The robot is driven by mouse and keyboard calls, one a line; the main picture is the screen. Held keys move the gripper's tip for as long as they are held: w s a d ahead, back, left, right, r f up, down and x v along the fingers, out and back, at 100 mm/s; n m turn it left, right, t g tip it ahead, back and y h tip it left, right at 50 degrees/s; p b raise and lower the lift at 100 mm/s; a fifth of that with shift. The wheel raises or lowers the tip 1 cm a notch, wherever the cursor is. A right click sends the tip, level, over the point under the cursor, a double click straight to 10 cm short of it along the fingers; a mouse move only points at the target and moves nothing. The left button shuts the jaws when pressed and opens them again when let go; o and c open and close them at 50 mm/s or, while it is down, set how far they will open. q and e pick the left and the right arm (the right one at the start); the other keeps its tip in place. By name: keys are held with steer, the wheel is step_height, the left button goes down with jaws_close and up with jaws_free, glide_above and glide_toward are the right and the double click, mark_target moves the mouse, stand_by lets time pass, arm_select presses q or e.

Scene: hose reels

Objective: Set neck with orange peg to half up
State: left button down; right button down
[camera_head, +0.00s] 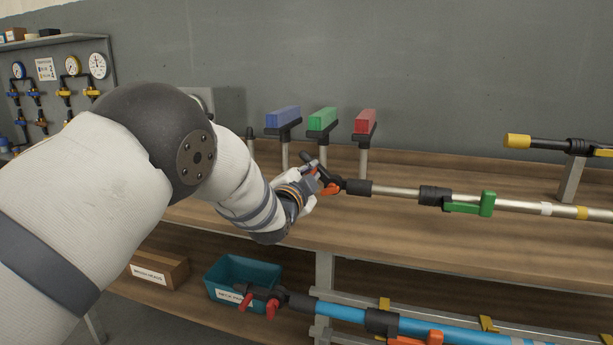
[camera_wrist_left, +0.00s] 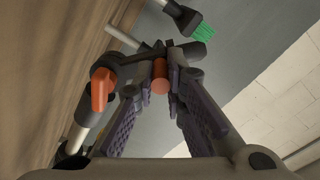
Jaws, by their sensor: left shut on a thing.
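A silver pole with black collars and a green lever (camera_head: 470,204) lies along the bench top. At its left end is a black hinged neck (camera_head: 325,174), tilted up to the left, with an orange lever (camera_head: 331,189) at the joint; the lever also shows in the left wrist view (camera_wrist_left: 103,88). My left gripper (camera_head: 312,183) is at this neck. In the left wrist view its fingers (camera_wrist_left: 165,80) are shut on the round orange peg (camera_wrist_left: 160,76), seen end-on. The fingers partly hide the neck, so its exact angle is hard to tell. My right gripper is out of view.
Brushes with blue (camera_head: 283,117), green (camera_head: 323,119) and red (camera_head: 365,121) heads stand behind the neck. A blue pole (camera_head: 345,311) with red levers lies below the bench top, near a teal bin (camera_head: 243,269). A yellow-ended tool (camera_head: 517,141) rests on the right.

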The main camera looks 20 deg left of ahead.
arm_select(q)
steer(key=shift+d+r+m, duration=0.15)
steer(key=shift+r+m, duration=0.05)
steer(key=shift+m, duration=0.2)
steer(key=c, duration=1.6)
jaws_free()
steer(key=s, duration=1.2)
steer(key=shift+a, duration=0.2)
